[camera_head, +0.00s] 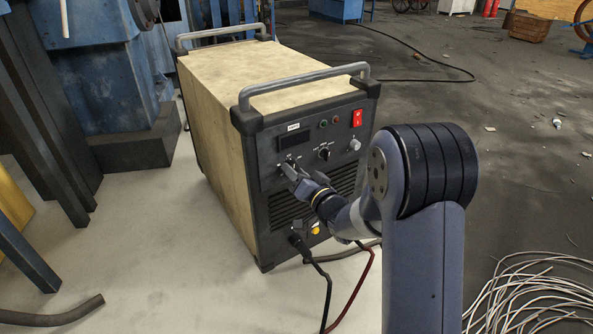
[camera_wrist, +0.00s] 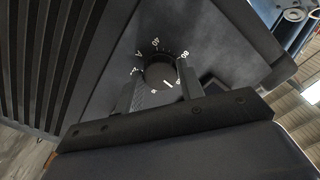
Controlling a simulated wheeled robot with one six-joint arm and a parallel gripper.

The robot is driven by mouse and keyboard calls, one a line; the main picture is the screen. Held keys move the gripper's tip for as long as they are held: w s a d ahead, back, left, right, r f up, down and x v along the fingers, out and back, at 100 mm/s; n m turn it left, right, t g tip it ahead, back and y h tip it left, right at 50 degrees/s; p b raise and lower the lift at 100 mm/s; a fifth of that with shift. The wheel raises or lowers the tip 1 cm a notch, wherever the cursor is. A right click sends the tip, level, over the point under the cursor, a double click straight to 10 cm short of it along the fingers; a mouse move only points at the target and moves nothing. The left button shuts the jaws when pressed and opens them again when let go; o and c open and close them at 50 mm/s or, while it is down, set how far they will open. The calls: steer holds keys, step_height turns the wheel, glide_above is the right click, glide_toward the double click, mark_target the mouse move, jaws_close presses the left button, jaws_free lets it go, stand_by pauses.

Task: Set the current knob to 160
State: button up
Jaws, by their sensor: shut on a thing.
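The current knob (camera_wrist: 158,71) is a round black dial on the dark front panel of a welding machine (camera_head: 220,85). In the wrist view, white marks around it include 40 and 80, and the others are too small or turned to read surely. A short white line on the knob points to the lower right. My gripper (camera_wrist: 160,86) is shut on the knob, one finger on each side. In the head view my gripper (camera_head: 290,167) reaches the left of the panel's knobs and mostly hides it.
Another knob (camera_head: 323,154), a small knob (camera_head: 354,144), a red switch (camera_head: 358,118) and a dark display (camera_head: 295,142) are nearby on the panel. Cables (camera_head: 328,290) hang from its lower front. A wire coil (camera_head: 530,300) lies at right. Blue machinery (camera_head: 100,80) stands at left.

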steer(key=m+p, duration=0.4)
steer(key=m, duration=0.7)
steer(key=shift+r+m, duration=0.1)
steer(key=shift+m, duration=0.3)
stand_by(0.3)
steer(key=o, duration=1)
steer(key=p+v, duration=0.1)
steer(key=v, duration=0.9)
steer(key=shift+s+d, duration=0.25)
steer(key=shift+s, duration=0.1)
